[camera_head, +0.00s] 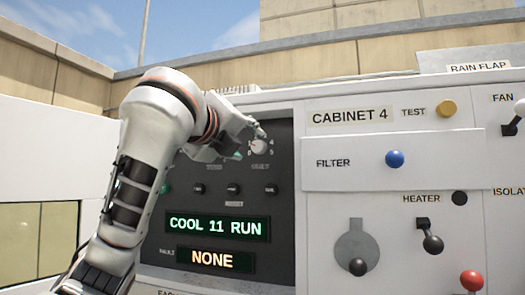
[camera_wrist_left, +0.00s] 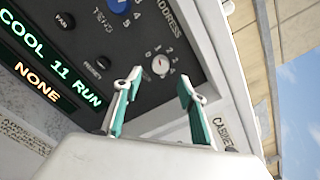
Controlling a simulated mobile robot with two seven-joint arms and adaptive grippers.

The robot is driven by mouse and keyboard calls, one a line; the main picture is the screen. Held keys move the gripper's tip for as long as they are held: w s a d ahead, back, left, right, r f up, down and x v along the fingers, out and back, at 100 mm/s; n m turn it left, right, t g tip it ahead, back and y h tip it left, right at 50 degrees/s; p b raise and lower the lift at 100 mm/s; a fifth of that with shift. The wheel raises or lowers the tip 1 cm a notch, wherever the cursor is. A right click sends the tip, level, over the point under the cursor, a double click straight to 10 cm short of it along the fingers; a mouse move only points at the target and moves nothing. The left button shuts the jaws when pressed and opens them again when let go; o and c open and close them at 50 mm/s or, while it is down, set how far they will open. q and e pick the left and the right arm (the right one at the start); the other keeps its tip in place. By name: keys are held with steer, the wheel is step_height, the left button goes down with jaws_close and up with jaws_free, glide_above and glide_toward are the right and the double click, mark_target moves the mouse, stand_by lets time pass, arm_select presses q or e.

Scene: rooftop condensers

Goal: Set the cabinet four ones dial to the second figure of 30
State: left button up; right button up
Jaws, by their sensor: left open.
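The cabinet four ones dial (camera_head: 259,147) is a small white round knob with figures around it, at the top right of the dark recessed panel (camera_head: 281,218). A small reddish mark shows on its left side; I cannot tell surely which figure it points at. My left gripper (camera_head: 249,143) is open right by the dial, partly in front of its surroundings. In the left wrist view the white dial (camera_wrist_left: 160,66) lies beyond and between the two open fingertips (camera_wrist_left: 159,83), apparently with nothing held. The blue tens dial (camera_wrist_left: 118,5) is cut off at the top edge.
Small black knobs (camera_head: 233,188) sit in a row below the dials. Lit displays (camera_head: 217,227) read COOL 11 RUN and NONE. A filter cover with a blue knob (camera_head: 394,159) stands right of the recess; its edge is close. A yellow test button (camera_head: 446,108) is farther right.

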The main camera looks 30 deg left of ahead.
mark_target(257, 146)
arm_select(q)
steer(key=shift+p+x, duration=0.45)
steer(key=shift+x, duration=0.65)
steer(key=p+x, duration=0.1)
steer(key=x, duration=0.2)
steer(key=shift+w+r, duration=0.1)
steer(key=shift+w, duration=0.25)
steer(key=shift+w+a, duration=0.2)
steer(key=shift+w, duration=0.5)
arm_select(e)
steer(key=shift+g+h, duration=0.3)
steer(key=shift+g, duration=0.2)
steer(key=s+d+f, duration=0.2)
steer(key=s, duration=0.1)
steer(key=shift+d, duration=0.25)
arm_select(q)
steer(key=c, duration=1.1)
arm_select(e)
steer(key=shift+s+a, duration=0.1)
steer(key=shift+a, duration=0.1)
